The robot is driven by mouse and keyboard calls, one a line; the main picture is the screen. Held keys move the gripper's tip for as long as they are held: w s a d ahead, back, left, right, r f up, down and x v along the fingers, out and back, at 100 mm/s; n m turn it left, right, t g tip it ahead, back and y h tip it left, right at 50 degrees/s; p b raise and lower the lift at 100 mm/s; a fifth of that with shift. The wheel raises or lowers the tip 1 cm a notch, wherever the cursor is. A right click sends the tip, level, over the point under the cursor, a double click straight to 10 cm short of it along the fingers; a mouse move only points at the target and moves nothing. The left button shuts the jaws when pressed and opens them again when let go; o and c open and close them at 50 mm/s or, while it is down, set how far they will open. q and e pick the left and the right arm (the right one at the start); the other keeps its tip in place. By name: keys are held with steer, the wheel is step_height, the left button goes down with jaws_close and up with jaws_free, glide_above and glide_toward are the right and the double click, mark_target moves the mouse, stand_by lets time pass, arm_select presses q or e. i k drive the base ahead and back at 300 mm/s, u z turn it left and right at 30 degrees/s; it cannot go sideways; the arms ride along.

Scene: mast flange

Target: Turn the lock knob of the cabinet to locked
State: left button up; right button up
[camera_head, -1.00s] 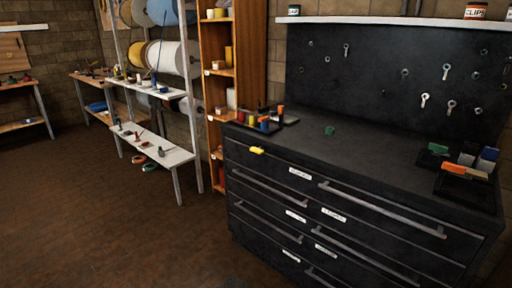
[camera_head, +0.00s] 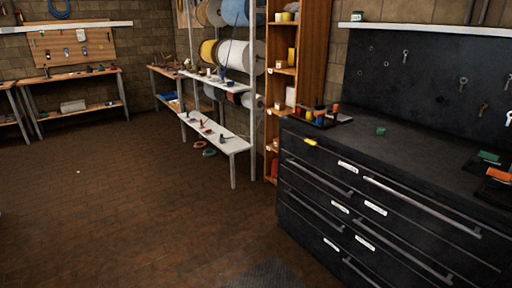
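The black drawer cabinet (camera_head: 295,222) stands at the right with its long-handled drawers shut. A small yellow piece (camera_head: 310,142) sits at the top left of its front, just under the top edge. It looks like the lock knob and lies roughly lengthwise along the edge. It is too small to read any lock marking. Neither of my grippers is in view.
Coloured items in a dark tray (camera_head: 340,117) and a small green block (camera_head: 381,132) are on the cabinet top. A tall wooden shelf (camera_head: 310,40) and a white bench (camera_head: 233,144) stand left of it. Brown floor (camera_head: 130,215) is open at left and centre.

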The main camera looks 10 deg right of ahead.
mark_target(313, 142)
steer(key=u, duration=0.55)
steer(key=i, duration=2.9)
steer(key=z, duration=1.6)
steer(key=i, duration=1)
steer(key=z, duration=0.6)
